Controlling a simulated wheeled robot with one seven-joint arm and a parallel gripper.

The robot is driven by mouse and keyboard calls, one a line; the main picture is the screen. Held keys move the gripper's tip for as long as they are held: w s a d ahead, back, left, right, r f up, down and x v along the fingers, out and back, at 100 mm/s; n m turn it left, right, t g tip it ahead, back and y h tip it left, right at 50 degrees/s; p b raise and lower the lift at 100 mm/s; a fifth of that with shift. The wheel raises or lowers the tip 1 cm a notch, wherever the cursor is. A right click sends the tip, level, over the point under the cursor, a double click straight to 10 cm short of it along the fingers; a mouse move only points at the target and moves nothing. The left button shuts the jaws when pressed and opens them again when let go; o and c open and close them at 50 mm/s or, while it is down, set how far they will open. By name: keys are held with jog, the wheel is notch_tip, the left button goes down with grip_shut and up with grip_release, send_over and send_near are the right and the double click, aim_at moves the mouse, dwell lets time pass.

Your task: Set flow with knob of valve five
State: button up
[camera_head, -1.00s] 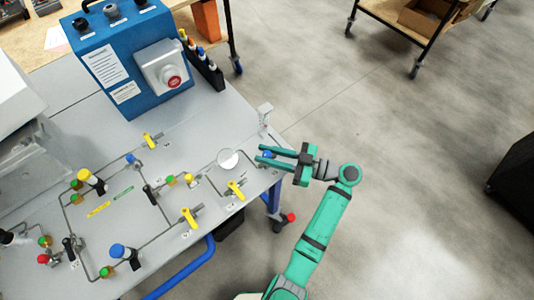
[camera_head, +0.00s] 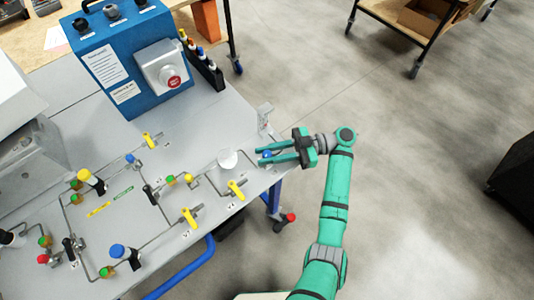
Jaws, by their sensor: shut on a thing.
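A small blue knob (camera_head: 267,154) sits at the right edge of the grey table, below a small upright grey fitting (camera_head: 264,113). My green gripper (camera_head: 264,155) reaches in from the right, with one finger on each side of this knob, and is shut on it. The fingers partly hide the knob and its valve body. The small valve labels are too small to read surely, so I cannot confirm this is valve five.
Several more valves and thin pipes cover the table (camera_head: 215,120). A blue box with a red button (camera_head: 174,82) stands behind.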

aim_at(267, 155)
jog(key=shift+n+g+h, duration=0.75)
jog(key=shift+n+g, duration=0.5)
jog(key=shift+g, duration=0.55)
jog(key=shift+n+g+h, duration=0.75)
jog(key=shift+n+g, duration=0.5)
jog(key=shift+g, duration=0.55)
jog(key=shift+n+g+h, duration=0.5)
jog(key=shift+g, duration=0.1)
jog(key=o, duration=1.1)
jog(key=shift+c, duration=0.2)
jog(key=r, duration=0.3)
jog(key=shift+s+r, duration=0.3)
jog(key=shift+r, duration=0.05)
jog(key=s+r, duration=0.9)
jog(key=s, duration=0.4)
jog(key=shift+s+a+r, duration=0.15)
jog(key=shift+s+a, duration=0.1)
